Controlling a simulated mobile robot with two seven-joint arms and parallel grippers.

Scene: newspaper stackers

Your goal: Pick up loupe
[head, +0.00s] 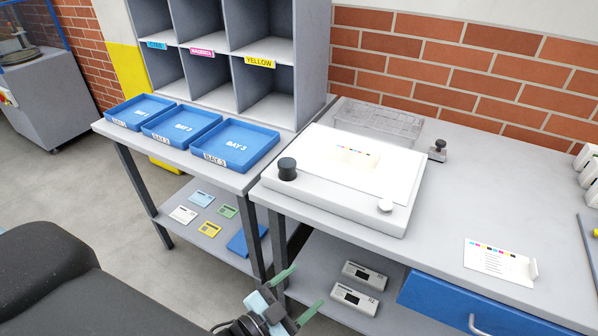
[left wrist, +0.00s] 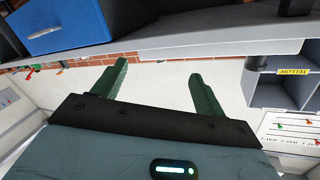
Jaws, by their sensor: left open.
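A short black cylinder with a wider lower rim, which looks like the loupe (head: 288,168), stands upright on the front left corner of the white light box (head: 330,205) in the head view. My left gripper (head: 297,294) is at the bottom of the head view, nearer to me than the bench front and well apart from the loupe. Its two green fingers are spread with nothing between them. The left wrist view also shows the open, empty fingers (left wrist: 157,72). My right gripper is not in view.
A white knob (head: 385,206) sits on the light box's front right corner. Blue trays (head: 232,150) stand left, below grey cubbies (head: 265,80). A clear box (head: 378,122) and small metal device (head: 438,150) stand behind. A blue drawer (head: 480,308) is below the bench.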

